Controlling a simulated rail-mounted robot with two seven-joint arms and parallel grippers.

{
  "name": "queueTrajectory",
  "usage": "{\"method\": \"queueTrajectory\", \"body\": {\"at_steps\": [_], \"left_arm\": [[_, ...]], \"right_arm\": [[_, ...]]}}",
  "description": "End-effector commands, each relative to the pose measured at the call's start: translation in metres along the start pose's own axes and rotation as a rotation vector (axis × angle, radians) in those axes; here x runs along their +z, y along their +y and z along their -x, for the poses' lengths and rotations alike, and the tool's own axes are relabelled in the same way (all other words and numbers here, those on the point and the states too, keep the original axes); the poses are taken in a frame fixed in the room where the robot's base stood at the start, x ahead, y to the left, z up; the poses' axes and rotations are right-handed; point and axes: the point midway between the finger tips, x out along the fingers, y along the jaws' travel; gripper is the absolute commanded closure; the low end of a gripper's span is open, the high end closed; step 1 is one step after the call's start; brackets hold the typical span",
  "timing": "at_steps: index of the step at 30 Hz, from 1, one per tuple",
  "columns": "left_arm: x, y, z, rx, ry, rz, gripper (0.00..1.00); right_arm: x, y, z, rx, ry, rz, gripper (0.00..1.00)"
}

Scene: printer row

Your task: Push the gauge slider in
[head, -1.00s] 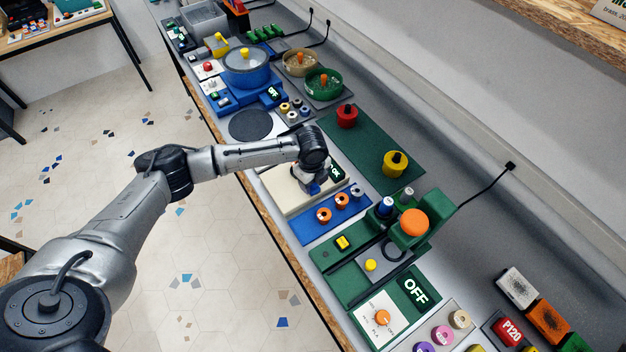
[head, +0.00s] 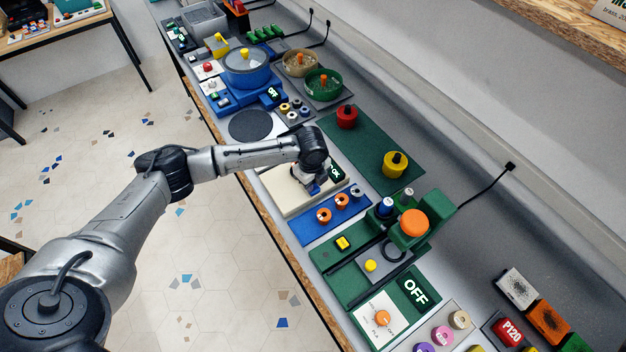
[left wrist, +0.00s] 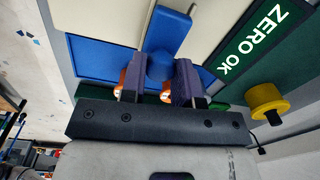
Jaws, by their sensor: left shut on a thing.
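The gauge (head: 285,197) is a cream block with a dark green display (head: 337,172); in the left wrist view the display (left wrist: 262,38) reads "ZERO OK". Its slider (left wrist: 168,30) is a blue bar lying on the cream body, with a round blue knob (left wrist: 160,66) at the near end. My left gripper (left wrist: 159,80) is shut on this knob, one finger on each side. In the head view my left gripper (head: 312,186) is over the right part of the gauge, and my wrist hides much of the slider. My right gripper is not in view.
A blue tray (head: 311,230) with orange rings is just in front of the gauge. A green mat (head: 362,142) with a red knob (head: 347,116) and a yellow knob (head: 396,163) lies behind. A green machine (head: 425,235) with an orange knob stands to the right.

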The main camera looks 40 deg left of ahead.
Motion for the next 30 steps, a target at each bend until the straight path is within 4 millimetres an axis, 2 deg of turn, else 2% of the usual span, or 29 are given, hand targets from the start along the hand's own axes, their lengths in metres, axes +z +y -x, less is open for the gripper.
{"method": "queueTrajectory", "body": {"at_steps": [4,9,16,17,24,30], "left_arm": [[0.009,-0.002,0.002,0.002,-0.001,0.004,1.0],[0.031,-0.005,0.002,0.002,-0.001,0.005,1.0],[0.034,-0.005,-0.001,0.0,-0.003,0.002,1.0],[0.034,-0.005,-0.001,0.0,-0.003,0.002,0.7],[0.033,-0.005,0.0,0.0,-0.001,0.001,0.47],[0.032,-0.005,0.0,0.0,0.0,0.001,0.45]], "right_arm": [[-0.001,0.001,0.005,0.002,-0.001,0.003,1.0],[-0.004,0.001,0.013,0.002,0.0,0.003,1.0],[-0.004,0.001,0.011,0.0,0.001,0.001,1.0],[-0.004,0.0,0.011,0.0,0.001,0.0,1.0],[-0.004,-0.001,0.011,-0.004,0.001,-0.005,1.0],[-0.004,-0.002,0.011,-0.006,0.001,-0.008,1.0]]}}
